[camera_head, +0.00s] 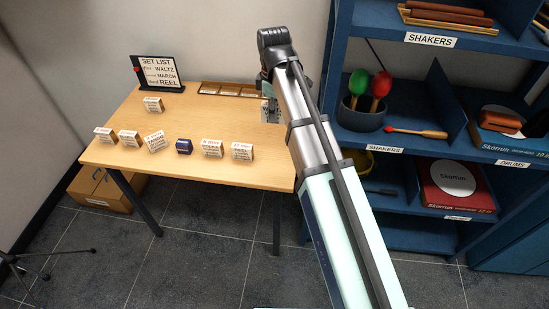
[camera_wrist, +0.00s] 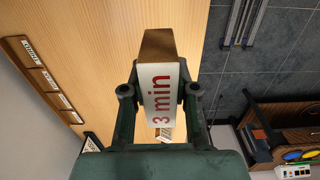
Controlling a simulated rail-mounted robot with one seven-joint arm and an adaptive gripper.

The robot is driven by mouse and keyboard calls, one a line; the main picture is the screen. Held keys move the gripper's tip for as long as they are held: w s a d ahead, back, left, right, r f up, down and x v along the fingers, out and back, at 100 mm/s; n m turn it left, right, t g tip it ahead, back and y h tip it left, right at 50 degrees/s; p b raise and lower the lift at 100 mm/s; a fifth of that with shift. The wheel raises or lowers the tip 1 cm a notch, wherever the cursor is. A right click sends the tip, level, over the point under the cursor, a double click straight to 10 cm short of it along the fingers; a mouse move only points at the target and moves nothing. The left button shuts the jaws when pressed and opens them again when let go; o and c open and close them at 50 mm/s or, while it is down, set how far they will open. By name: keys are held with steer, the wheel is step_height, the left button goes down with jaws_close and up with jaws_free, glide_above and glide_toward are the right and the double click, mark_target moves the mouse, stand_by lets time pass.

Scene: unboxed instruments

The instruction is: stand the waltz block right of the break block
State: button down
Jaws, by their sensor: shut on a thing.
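My gripper (camera_wrist: 160,90) is shut on a wooden block (camera_wrist: 158,44) with a white face reading "3 min" in red. The block's name is not visible, so I cannot tell from the label whether it is the waltz block. In the head view my arm mostly hides my gripper, near the table's right edge. A row of small blocks stands along the table's front: a dark blue block (camera_head: 184,146) has several wooden, white-labelled blocks on its left and right, including one just right of it (camera_head: 211,147). Their names are too small to read, so the break block is not certain.
A set list sign (camera_head: 160,72) reading waltz, march, reel stands at the table's back left. Another labelled block (camera_head: 153,104) stands before it. A slotted wooden tray (camera_head: 232,90) lies at the back. The table's middle (camera_head: 205,118) is clear. Blue shelves (camera_head: 408,78) stand right.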

step_height(320, 180, down, 19)
steer(key=shift+f+p, duration=0.1)
steer(key=shift+p, duration=1.15)
steer(key=shift+f, duration=0.15)
steer(key=c, duration=0.9)
jaws_free()
step_height(320, 180, up, 12)
steer(key=b, duration=0.2)
steer(key=shift+r, duration=0.2)
